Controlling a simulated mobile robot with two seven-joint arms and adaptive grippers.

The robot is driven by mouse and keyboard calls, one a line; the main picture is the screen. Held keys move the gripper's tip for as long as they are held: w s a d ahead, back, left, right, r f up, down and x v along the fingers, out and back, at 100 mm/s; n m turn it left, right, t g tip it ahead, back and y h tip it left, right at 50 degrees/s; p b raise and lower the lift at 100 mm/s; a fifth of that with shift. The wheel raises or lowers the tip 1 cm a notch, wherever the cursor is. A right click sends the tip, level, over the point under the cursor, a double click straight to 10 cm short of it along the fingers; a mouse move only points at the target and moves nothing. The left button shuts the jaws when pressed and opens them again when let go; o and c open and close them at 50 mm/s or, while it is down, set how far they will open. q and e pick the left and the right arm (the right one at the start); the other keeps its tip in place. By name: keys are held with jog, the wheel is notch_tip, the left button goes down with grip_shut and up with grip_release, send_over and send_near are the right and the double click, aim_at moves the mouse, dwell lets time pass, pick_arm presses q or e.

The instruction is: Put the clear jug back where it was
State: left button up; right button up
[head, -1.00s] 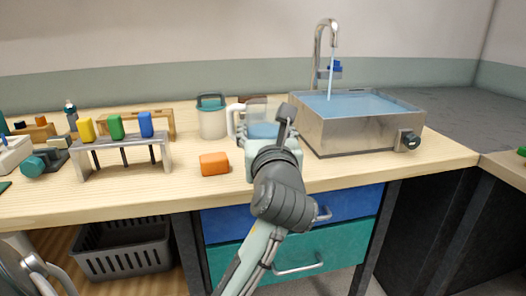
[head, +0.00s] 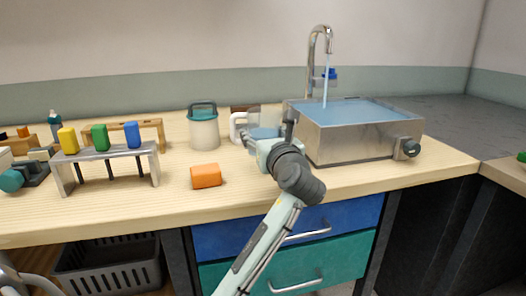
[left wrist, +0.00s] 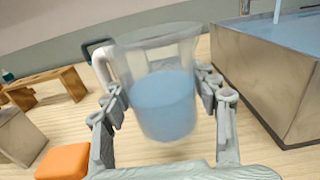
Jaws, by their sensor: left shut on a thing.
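The clear jug (head: 262,120) has a white handle on its left and holds blue water. My left gripper (head: 268,142) is shut on it from the front, left of the sink. In the left wrist view the jug (left wrist: 160,75) is between the two fingers of the left gripper (left wrist: 163,95), one on each side. The jug looks nearly upright. I cannot tell whether its base touches the worktop. The gripper and wrist hide its lower front in the head view. My right gripper is not in view.
The metal sink (head: 350,140) stands close on the right, its tap (head: 321,45) running. A teal-lidded canister (head: 203,130) is left of the jug. An orange block (head: 206,176) lies in front. A metal rack (head: 105,155) with coloured-topped rods stands further left. Bare wood (head: 225,195) lies in front.

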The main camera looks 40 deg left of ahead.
pick_arm(q)
notch_tip(320, 180, down, 4)
jog(key=shift+b, duration=0.4)
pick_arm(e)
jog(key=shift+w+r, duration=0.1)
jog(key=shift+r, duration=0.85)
pick_arm(q)
jog(key=o, duration=0.9)
jog(key=shift+f, duration=0.2)
jog(key=o, duration=0.4)
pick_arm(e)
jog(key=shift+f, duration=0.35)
pick_arm(q)
jog(key=shift+r, duration=0.15)
